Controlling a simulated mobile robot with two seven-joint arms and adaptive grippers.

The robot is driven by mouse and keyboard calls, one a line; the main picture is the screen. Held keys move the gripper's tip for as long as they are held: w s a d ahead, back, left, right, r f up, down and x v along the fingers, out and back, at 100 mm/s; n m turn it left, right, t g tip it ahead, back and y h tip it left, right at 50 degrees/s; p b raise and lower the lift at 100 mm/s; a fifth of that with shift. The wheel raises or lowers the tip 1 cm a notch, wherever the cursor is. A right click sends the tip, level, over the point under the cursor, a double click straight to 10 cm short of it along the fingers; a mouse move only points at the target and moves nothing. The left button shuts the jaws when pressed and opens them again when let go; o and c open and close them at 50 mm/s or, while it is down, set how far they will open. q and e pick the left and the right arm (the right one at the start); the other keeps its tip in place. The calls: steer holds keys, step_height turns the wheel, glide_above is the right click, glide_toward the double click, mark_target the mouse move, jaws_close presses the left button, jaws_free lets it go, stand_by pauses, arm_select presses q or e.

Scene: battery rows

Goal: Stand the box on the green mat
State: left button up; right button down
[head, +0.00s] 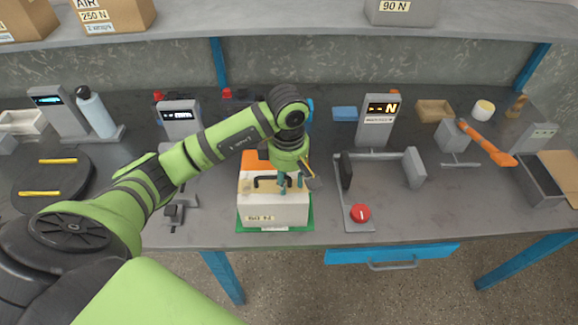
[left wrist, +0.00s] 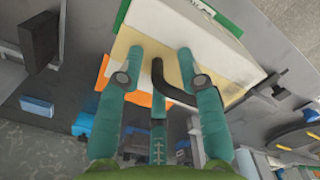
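The box (head: 275,212) is white with a tan top, a dark handle (head: 266,181) and a small label low on its front. It stands upright on the green mat (head: 262,229), whose rim shows along its front and right side. In the left wrist view the box (left wrist: 180,32) and the mat's green edge (left wrist: 222,14) also show. My left gripper (head: 292,187) is over the right part of the box's top. Its teal fingers (left wrist: 158,62) are spread and straight, with the handle passing between them. Whether they touch it cannot be told. My right gripper is out of view.
Just right of the box are a grey bracket fixture (head: 346,170) and a red button (head: 360,213). A black round plate (head: 52,180) is at the left. A shelf (head: 285,38) runs above the bench's back.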

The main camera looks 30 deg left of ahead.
arm_select(q)
step_height(320, 180, up, 5)
steer(key=shift+w+f+b, duration=0.1)
steer(key=shift+f+b, duration=0.05)
steer(key=shift+b, duration=0.8)
step_height(320, 180, up, 6)
steer(key=shift+a+f, duration=0.1)
steer(key=shift+r, duration=0.7)
